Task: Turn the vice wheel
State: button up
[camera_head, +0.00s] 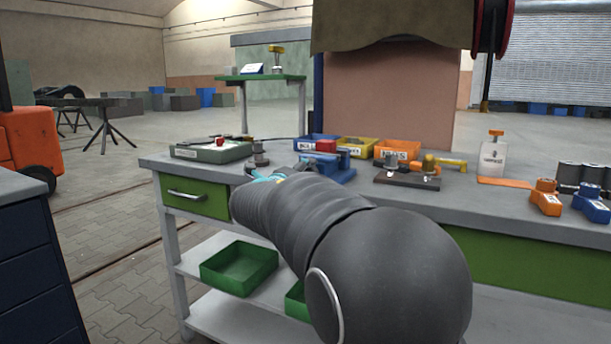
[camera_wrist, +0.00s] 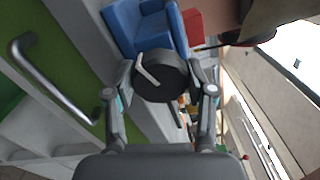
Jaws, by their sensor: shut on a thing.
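The vice (camera_head: 338,170) is a blue block on the workbench top, just beyond the end of my arm in the head view. In the wrist view the vice (camera_wrist: 145,27) is at the top centre. Its round black wheel (camera_wrist: 172,82) faces the camera, with a pale bar-shaped mark on its face. My gripper (camera_wrist: 160,90) has one finger on each side of the wheel and is shut on its rim. In the head view my arm hides the wheel and most of my gripper.
The grey workbench (camera_head: 470,205) has a green drawer (camera_head: 196,200) with a metal handle. A grey tray (camera_head: 210,151), a yellow bin (camera_head: 357,147) and an orange bin (camera_head: 398,151) stand near the vice. A dark plate with fittings (camera_head: 407,180) lies to its right.

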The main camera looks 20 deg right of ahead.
jog(key=n, duration=0.4)
jog(key=shift+n, duration=0.4)
dwell(0.4)
jog(key=o, duration=1.2)
jog(key=shift+c, duration=0.2)
jog(key=v, duration=1.2)
